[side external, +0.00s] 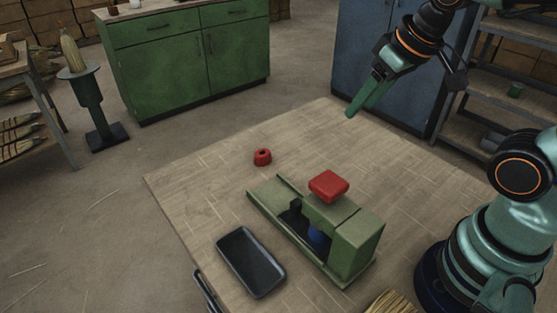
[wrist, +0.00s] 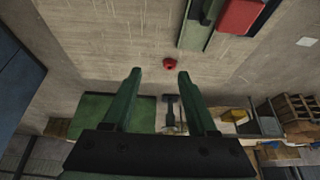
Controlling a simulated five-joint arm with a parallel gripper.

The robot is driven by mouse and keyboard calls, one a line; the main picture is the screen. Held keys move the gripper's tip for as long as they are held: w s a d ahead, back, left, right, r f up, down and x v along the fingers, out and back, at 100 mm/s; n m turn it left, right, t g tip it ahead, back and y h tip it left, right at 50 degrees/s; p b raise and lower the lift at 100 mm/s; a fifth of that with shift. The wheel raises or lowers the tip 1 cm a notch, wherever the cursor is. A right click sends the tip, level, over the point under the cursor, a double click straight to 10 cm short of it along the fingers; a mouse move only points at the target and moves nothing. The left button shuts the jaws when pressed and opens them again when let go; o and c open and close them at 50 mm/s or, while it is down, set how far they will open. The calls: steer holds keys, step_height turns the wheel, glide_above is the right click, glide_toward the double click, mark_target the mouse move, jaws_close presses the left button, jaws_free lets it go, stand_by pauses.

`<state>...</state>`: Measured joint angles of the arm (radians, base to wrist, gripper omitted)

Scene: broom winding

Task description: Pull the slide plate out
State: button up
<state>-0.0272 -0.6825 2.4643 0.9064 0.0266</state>
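A green press-like fixture (side external: 355,240) stands on the wooden table, with a red block (side external: 329,185) on top and a blue part (side external: 317,235) under its head. A low green plate with a raised edge (side external: 268,200) extends from its left side, with a dark surface (side external: 292,222) beside it; I cannot tell which piece is the slide plate. In the wrist view, part of the fixture (wrist: 196,28) and the red block (wrist: 240,14) show at the top right. My gripper (side external: 352,113) is high above the table's far corner, its fingers (wrist: 160,75) apart and empty.
A small red ring (side external: 262,157) lies on the table behind the fixture; it also shows in the wrist view (wrist: 169,64). A black tray (side external: 250,262) lies at the front left. Bristles (side external: 391,303) show at the bottom edge. The far tabletop is clear.

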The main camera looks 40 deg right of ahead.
steer(key=w+a+f+g, duration=0.3)
steer(key=a+f, duration=0.1)
steer(key=a, duration=0.2)
steer(key=g, duration=0.2)
glide_toward(297, 202)
step_height(297, 202, down, 9)
steer(key=shift+w+a+r, duration=0.1)
steer(key=shift+c, duration=0.3)
jaws_close()
stand_by(1.2)
